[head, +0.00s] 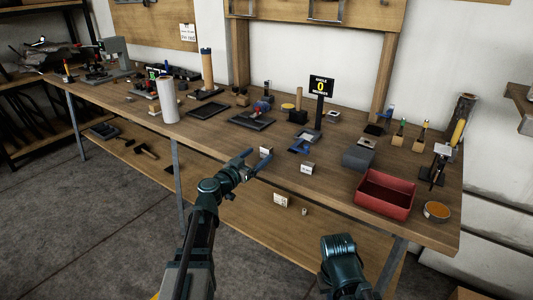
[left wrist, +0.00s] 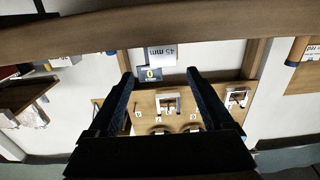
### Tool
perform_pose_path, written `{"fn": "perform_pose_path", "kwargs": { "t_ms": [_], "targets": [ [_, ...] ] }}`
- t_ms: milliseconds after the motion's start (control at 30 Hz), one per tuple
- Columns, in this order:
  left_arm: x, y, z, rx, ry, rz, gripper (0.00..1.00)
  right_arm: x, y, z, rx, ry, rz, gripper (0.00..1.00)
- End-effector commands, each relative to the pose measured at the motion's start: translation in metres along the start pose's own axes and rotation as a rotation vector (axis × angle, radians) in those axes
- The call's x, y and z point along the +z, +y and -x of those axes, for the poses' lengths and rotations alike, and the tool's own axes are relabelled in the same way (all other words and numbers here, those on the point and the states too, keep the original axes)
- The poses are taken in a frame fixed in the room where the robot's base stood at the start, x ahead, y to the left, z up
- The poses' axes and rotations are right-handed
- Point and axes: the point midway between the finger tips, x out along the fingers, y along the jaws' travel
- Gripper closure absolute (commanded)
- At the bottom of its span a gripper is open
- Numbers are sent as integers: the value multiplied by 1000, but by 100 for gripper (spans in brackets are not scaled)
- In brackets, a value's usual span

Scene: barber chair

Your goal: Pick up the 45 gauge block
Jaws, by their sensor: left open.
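A small pale block (head: 266,152) sits on the workbench near its front edge, just beyond my left gripper (head: 252,159) in the head view. In the left wrist view a white block (left wrist: 155,55) with an upside-down "45 mm" label shows beyond the fingertips, roughly in line with the gap between them. My left gripper (left wrist: 160,76) is open and empty, and its fingers appear apart from the block. The label on the block is too small to read in the head view. My right gripper is not in view; only part of that arm shows.
Another pale block (head: 307,169) stands to the right on the workbench (head: 335,190). A red bin (head: 384,195), a grey box (head: 358,157) and a sign reading 0 (head: 321,86) stand farther right or back. A lower shelf (head: 240,215) holds another pale block (head: 281,200).

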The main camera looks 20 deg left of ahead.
Motion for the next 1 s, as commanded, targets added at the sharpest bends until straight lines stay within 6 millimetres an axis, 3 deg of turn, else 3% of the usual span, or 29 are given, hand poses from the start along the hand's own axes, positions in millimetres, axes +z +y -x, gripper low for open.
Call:
{"fn": "perform_pose_path", "kwargs": {
  "t_ms": [233, 500, 1000],
  "targets": [
    [1, -6, -38, 2, 0, 0, 15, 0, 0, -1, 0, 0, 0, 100],
    [1, -5, -42, 0, 0, 0, 15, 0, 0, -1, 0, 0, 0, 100],
    [1, -5, -41, 1, 0, 0, 100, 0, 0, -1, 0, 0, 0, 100]
  ]
}}
